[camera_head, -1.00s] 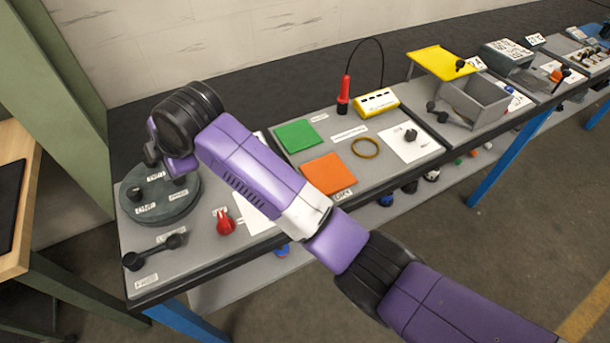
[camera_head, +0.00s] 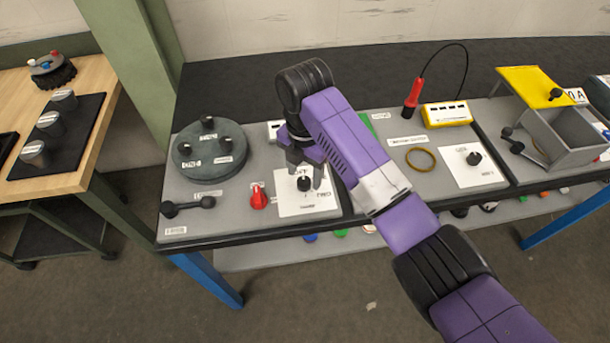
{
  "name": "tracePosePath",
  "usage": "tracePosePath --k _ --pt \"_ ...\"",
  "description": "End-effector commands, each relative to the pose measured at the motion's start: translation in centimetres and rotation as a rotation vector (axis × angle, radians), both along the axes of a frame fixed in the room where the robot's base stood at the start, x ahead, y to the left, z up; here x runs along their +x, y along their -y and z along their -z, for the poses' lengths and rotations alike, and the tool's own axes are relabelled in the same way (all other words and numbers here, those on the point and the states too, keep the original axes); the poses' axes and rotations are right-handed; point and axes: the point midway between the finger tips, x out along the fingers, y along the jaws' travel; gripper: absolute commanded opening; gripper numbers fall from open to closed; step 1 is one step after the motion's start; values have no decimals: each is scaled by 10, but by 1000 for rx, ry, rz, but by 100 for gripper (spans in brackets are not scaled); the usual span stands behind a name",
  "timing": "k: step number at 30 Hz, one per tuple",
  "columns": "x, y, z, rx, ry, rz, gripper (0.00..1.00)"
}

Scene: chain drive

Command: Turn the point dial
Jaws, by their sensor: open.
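A white plate (camera_head: 293,206) with printed words around its edge lies on the grey bench top and carries a black knob (camera_head: 304,183). A red knob (camera_head: 259,197) with a pointed top stands just left of the plate. No readable label tells which of these is the point dial. My gripper (camera_head: 305,172) points down over the white plate with its fingers apart. The fingers appear one on each side of the black knob; whether they touch it I cannot tell. My gripper and arm hide part of the plate's back edge.
A dark round disc (camera_head: 210,165) with black knobs stands at the bench's left, with a black lever (camera_head: 187,205) in front. Right of my arm are a brass ring (camera_head: 420,159), another white plate (camera_head: 473,177), a yellow box (camera_head: 447,114) and a red probe (camera_head: 412,98).

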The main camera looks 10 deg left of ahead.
Motion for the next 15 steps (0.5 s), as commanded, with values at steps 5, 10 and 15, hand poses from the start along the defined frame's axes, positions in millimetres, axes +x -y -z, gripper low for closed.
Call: tracePosePath --k 5,10,15 --pt "0 0 19 -1 0 1 53" --pt "0 0 25 0 1 1 53" --pt "0 0 25 0 1 1 53"
